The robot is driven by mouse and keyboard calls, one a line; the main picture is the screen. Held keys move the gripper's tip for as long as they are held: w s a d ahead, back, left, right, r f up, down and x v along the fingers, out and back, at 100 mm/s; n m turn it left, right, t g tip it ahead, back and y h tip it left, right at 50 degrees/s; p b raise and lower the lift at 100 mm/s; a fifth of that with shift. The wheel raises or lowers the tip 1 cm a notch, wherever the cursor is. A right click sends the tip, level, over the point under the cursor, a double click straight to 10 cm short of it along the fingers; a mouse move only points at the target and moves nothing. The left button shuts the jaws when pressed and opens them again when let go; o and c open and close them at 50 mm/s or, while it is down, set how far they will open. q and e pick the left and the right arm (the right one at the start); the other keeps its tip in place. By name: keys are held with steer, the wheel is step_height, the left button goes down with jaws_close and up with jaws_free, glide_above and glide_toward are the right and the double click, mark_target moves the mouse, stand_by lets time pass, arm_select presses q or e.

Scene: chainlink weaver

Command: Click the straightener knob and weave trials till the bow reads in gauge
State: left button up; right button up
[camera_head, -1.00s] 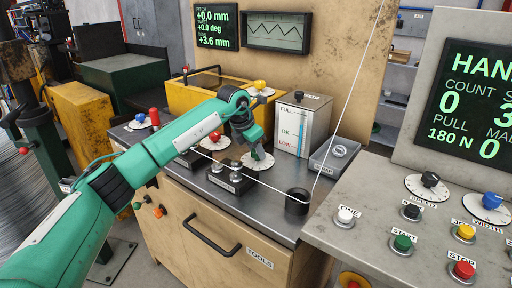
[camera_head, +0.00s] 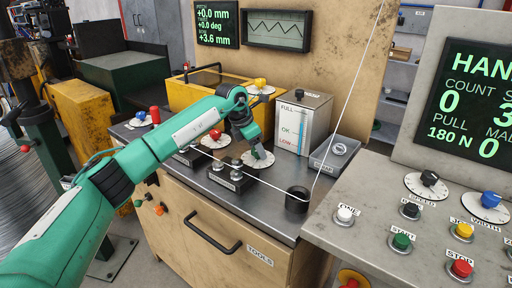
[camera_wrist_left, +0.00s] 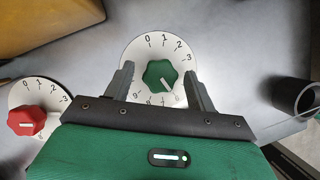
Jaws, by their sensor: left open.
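My left gripper (camera_head: 258,152) reaches down over a white numbered dial on the bench. In the left wrist view its two fingers (camera_wrist_left: 158,88) stand apart on either side of the green knob (camera_wrist_left: 160,74), with gaps showing. The knob's white pointer mark faces the lower right of its dial (camera_wrist_left: 138,52). A red knob (camera_wrist_left: 27,120) on its own dial lies to the left. The display (camera_head: 216,24) reads +0.0 mm, +0.0 deg and a bow of +3.6 mm. My right gripper is not in view.
A wire runs across the bench past the black cup (camera_head: 297,200) and up to the top right. A roller block (camera_head: 231,178) stands close in front of the dial. A gauge box (camera_head: 302,122) and grey tray (camera_head: 336,152) stand right. A button panel (camera_head: 350,250) fills the lower right.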

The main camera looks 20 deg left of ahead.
arm_select(q)
steer(key=v, duration=1.4)
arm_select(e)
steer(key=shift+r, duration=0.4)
arm_select(q)
steer(key=shift+w+f, duration=0.1)
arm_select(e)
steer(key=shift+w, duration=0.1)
